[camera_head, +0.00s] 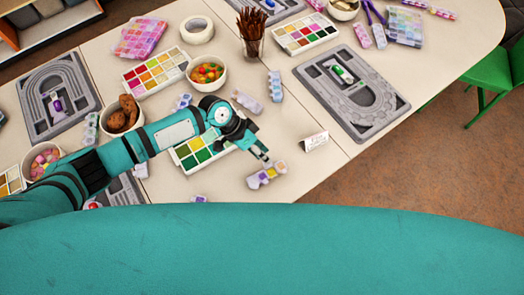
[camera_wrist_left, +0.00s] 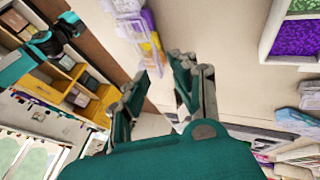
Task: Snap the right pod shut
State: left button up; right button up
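A small clear pod with a green bead and a pale part (camera_head: 341,73) lies on the right grey bead board (camera_head: 372,100); I cannot tell whether its lid is open. Another pod, with purple in it (camera_head: 57,104), lies on the left grey board (camera_head: 40,86). My left gripper (camera_head: 263,157) is over the near table edge, fingers apart and empty, close to a clear bead case with yellow and purple (camera_head: 267,175). In the left wrist view the gripper (camera_wrist_left: 157,67) points towards this case (camera_wrist_left: 149,45). A teal and dark part of my right arm (camera_wrist_left: 52,40) shows there, its fingers unclear.
A folded card (camera_head: 314,141) stands between gripper and right board. A green bead tray (camera_head: 190,158) lies under my left arm. A green chair (camera_head: 492,75) is right.

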pick_arm(q)
grip_shut()
dwell(0.3)
